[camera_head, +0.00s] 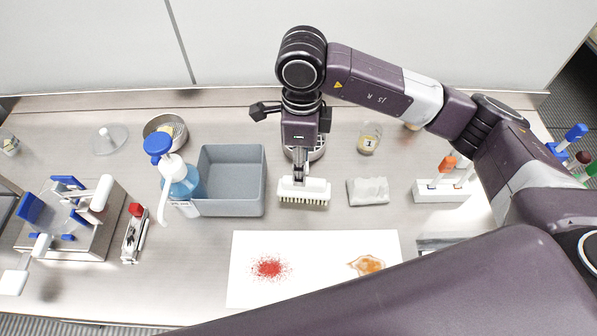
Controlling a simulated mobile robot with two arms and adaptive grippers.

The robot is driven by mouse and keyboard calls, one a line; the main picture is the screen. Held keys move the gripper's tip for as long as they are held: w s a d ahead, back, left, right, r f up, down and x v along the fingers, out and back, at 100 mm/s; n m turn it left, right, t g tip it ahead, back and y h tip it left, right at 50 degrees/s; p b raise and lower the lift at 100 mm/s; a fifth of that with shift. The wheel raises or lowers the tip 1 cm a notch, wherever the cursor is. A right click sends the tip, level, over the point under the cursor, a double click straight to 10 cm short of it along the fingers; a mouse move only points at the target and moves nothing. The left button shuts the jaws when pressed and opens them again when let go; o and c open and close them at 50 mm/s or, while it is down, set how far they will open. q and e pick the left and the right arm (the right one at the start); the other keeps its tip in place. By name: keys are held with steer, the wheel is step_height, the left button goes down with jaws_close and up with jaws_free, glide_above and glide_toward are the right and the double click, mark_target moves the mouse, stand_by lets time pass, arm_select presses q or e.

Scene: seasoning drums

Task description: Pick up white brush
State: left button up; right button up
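The white brush (304,188) is in the middle of the head view, just right of the grey bin, with its pale bristles facing down and toward the front. My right gripper (300,178) comes down over it from above. Its fingers are close together at the top middle of the brush and look shut on it. The finger contact is partly hidden, and I cannot tell whether the bristles touch the table. My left gripper is not in view.
A folded white cloth (368,191) lies at right. A white sheet (322,287) with red powder (269,268) and a brown spill (366,265) lies in front, partly covered by my arm.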

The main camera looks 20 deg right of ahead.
mark_target(304, 189)
steer(key=shift+s+f+p, duration=0.15)
steer(key=shift+f+p, duration=0.2)
steer(key=shift+f, duration=0.45)
steer(key=shift+s+d+f+p, duration=0.1)
steer(key=shift+d+f+p, duration=0.1)
steer(key=shift+f+p, duration=0.45)
steer(key=f, duration=0.1)
steer(key=f+p, duration=0.1)
steer(key=f, duration=0.1)
steer(key=shift+w+d+f, duration=0.25)
steer(key=shift+w+f, duration=0.05)
steer(key=shift+f, duration=0.1)
steer(key=shift+f+p, duration=0.3)
steer(key=shift+f, duration=0.1)
jaws_close()
